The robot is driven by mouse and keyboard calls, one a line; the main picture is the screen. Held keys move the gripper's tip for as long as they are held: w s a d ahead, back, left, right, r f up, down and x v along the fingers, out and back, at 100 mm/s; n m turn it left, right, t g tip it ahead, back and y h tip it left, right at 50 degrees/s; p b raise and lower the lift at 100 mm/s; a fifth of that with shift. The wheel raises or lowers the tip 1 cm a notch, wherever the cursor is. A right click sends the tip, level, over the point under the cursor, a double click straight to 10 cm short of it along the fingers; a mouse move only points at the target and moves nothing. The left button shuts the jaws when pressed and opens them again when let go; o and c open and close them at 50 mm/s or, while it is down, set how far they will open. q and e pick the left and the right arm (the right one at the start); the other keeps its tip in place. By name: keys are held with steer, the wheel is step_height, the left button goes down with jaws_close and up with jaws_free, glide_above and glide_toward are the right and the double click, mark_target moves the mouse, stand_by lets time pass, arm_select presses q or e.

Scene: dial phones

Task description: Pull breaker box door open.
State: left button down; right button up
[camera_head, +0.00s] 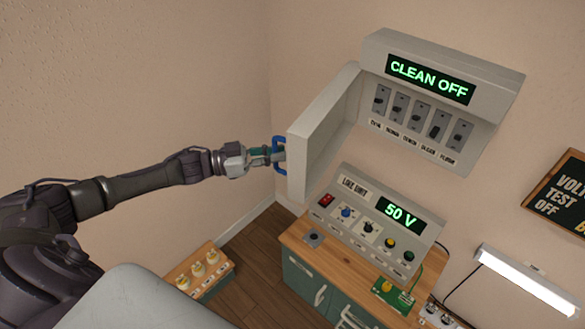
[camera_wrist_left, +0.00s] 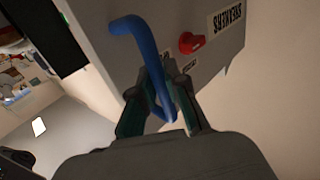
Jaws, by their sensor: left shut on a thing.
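The breaker box (camera_head: 445,62) hangs on the wall at the upper right in the head view. Its grey door (camera_head: 318,135) stands swung out to the left, and several switches show inside the box. A blue handle (camera_head: 276,154) sits on the door's outer edge. My left gripper (camera_head: 278,155) is at this handle. In the left wrist view, the left gripper's fingers (camera_wrist_left: 165,100) are shut around the lower part of the blue handle (camera_wrist_left: 137,45). The door's outer face there carries a red knob (camera_wrist_left: 190,42) and a "BREAKERS"-like label, seen inverted. My right gripper is not in view.
A control unit (camera_head: 375,222) reading "50 V" stands on a wooden-topped cabinet (camera_head: 285,238) below the box. A small low box with several yellow-white items (camera_head: 197,270) stands at the lower left. A lit lamp (camera_head: 525,283) and dark sign (camera_head: 560,195) are at right.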

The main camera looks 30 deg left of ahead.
arm_select(q)
steer(key=shift+w+a+f+b, duration=0.1)
steer(key=shift+w+a+b, duration=0.25)
steer(key=shift+a, duration=0.55)
steer(key=shift+w+a+r+b, duration=0.1)
steer(key=shift+w+a+b, duration=0.25)
steer(key=shift+a, duration=0.55)
steer(key=shift+w+a+f+b, duration=0.1)
steer(key=shift+w+a+b, duration=0.25)
steer(key=shift+a, duration=0.55)
steer(key=c, duration=1.2)
jaws_free()
steer(key=v, duration=1.2)
